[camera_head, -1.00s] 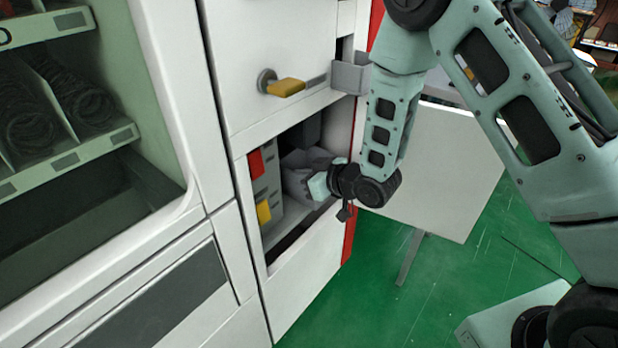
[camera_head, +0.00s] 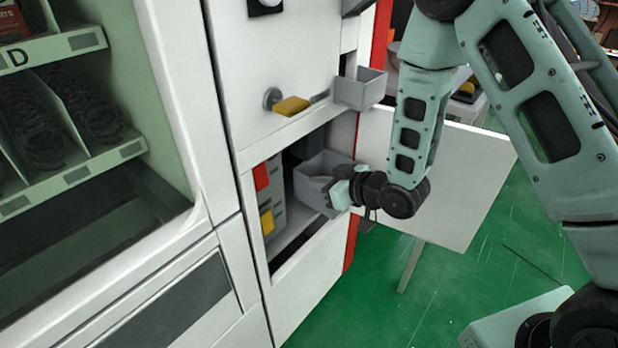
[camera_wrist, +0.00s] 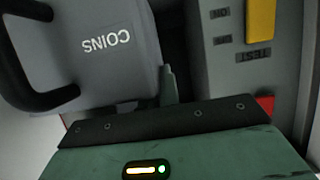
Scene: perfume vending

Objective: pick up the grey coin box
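The grey coin box (camera_head: 316,188) is at the mouth of the machine's lower opening, tilted and partly out. In the wrist view the coin box (camera_wrist: 85,50) shows its upside-down COINS lettering and a black handle (camera_wrist: 30,60) at the left. My gripper (camera_head: 341,192) is at the box's outer right end. In the wrist view one finger of my gripper (camera_wrist: 169,85) lies against the box's right edge; the other finger is hidden. The box moves along with my gripper, so it appears shut on the box.
A white door panel (camera_head: 465,175) hangs open at the right. A grey bin (camera_head: 360,92) juts out above. Green floor (camera_head: 440,290) is clear below.

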